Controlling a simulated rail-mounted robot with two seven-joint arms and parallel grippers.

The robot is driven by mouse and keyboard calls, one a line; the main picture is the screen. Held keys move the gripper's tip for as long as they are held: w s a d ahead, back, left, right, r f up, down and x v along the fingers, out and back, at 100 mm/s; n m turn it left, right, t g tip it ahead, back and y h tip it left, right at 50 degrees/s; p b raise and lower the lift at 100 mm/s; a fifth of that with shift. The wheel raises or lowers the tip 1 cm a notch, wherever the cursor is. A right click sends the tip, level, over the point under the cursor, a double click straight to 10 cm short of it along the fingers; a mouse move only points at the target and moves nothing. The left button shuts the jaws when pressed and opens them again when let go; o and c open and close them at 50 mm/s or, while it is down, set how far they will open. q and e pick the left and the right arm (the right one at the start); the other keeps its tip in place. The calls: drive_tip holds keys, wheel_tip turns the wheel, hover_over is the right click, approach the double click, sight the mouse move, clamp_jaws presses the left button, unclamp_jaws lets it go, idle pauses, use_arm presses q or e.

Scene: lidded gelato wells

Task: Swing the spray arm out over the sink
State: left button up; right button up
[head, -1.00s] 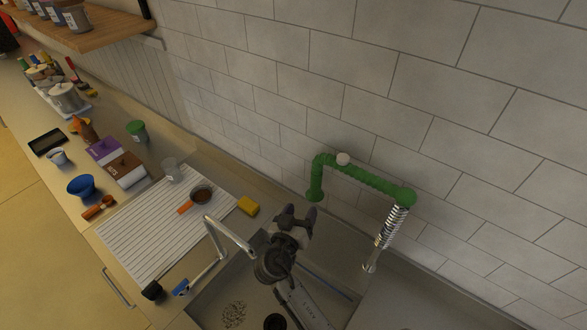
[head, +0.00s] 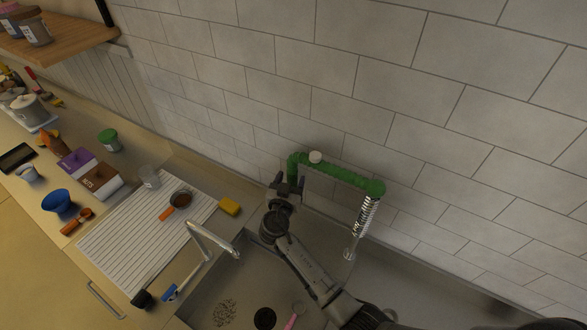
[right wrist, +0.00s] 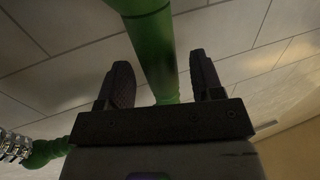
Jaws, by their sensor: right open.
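The green spray arm (head: 345,177) runs along the tiled wall, with its bent post at the left and a silver coil and spray head (head: 364,218) hanging from its right end. The sink (head: 235,278) lies below, to the left of the hanging coil. My right gripper (head: 288,187) is open at the lower part of the green post. In the right wrist view the green tube (right wrist: 155,50) passes between the two spread fingers (right wrist: 161,75); I cannot tell whether they touch it. My left gripper is not in view.
A silver tap (head: 207,240) stands left of my right arm. A yellow sponge (head: 229,206) and a white ribbed drainboard (head: 150,230) lie at the left. A dark drain (head: 265,318) and a pink-handled tool (head: 293,319) are in the basin. The tiled wall is close behind the spray arm.

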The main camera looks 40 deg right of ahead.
drive_tip(key=shift+p+x, duration=0.35)
drive_tip(key=shift+x, duration=1.35)
drive_tip(key=shift+c, duration=0.2)
clamp_jaws()
